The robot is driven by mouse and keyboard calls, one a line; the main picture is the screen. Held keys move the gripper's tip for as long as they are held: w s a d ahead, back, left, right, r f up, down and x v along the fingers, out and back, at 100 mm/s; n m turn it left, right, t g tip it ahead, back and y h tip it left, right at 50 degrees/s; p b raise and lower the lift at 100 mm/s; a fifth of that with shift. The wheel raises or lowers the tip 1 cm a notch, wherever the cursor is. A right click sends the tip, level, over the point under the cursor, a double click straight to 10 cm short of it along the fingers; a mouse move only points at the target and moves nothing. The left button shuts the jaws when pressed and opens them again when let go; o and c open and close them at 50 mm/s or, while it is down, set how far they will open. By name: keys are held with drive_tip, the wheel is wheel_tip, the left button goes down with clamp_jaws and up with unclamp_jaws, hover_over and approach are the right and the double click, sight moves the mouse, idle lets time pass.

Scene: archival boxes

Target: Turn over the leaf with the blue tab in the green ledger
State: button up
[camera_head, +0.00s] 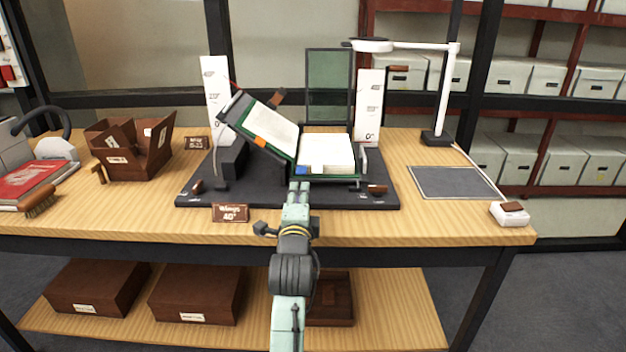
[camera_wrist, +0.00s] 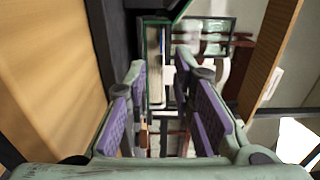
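The green ledger (camera_head: 292,152) lies open on a dark cradle. Its left side is tilted up and carries an orange tab (camera_head: 260,141). Its right page block (camera_head: 328,150) lies flat, with the blue tab (camera_head: 302,170) at its front left corner. My gripper (camera_head: 298,187) is in front of the ledger, just below the blue tab in the head view. In the wrist view my gripper (camera_wrist: 160,66) has its purple-padded fingers apart, with the ledger's edge (camera_wrist: 153,65) showing in the gap beyond. I cannot tell whether a finger touches the ledger. The fingers look empty.
The cradle's dark base (camera_head: 300,200) has two white scale posts (camera_head: 369,105) behind. A lamp (camera_head: 443,100) and a grey mat (camera_head: 452,182) are at right. A brown box (camera_head: 130,160), a red book (camera_head: 30,183) and a brush (camera_head: 40,203) are at left. A "Wings 40°" sign (camera_head: 230,213) stands in front.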

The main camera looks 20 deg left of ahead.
drive_tip(key=p+x, duration=0.2)
drive_tip(key=x, duration=0.8)
drive_tip(key=shift+w+a+p, duration=0.15)
drive_tip(key=shift+w+p, duration=0.05)
drive_tip(key=shift+p, duration=0.15)
drive_tip(key=shift+c, duration=0.2)
clamp_jaws()
